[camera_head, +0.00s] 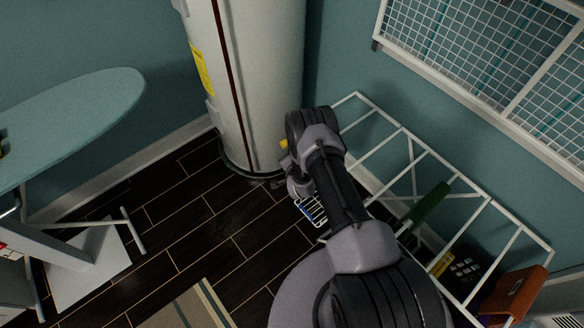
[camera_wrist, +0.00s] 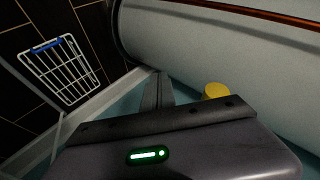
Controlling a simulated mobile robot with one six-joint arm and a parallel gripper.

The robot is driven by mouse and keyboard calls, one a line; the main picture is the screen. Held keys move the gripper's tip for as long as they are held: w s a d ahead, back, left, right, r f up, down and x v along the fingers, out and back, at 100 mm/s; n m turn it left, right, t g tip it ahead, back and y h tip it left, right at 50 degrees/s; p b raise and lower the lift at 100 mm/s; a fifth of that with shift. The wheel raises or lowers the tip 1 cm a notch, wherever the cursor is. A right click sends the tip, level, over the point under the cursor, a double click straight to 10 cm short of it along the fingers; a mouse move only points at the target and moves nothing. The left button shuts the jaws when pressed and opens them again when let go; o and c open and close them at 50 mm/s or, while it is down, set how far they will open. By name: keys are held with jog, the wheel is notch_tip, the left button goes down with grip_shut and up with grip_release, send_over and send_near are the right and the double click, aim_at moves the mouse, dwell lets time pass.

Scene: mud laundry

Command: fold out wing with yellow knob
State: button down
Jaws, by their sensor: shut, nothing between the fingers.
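A yellow knob (camera_head: 283,144) shows just left of my wrist in the head view. In the wrist view the yellow knob (camera_wrist: 215,90) is close to the right of my fingers, apart from them in the picture. My gripper (camera_wrist: 157,80) is shut and empty, its two dark fingers together. In the head view my gripper (camera_head: 279,184) is small and partly hidden by my arm, near the foot of the white cylinder. A white barred rack frame (camera_head: 402,130) runs along the right wall. What the knob is fixed to is hidden, so I cannot tell the wing's position.
The tall white cylinder (camera_head: 262,60) stands close behind my gripper. A small white wire grid with a blue edge (camera_head: 312,210) is below my arm. A green roll (camera_head: 430,203) is at the rack. An ironing board (camera_head: 75,115) is at left. Dark floor is clear between.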

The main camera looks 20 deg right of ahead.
jog(key=shift+w+a+r+p, duration=0.1)
jog(key=shift+w+r+p, duration=0.15)
jog(key=shift+r, duration=0.5)
jog(key=shift+w+r+p, duration=0.1)
jog(key=shift+r+p, duration=0.15)
jog(key=shift+r, duration=0.5)
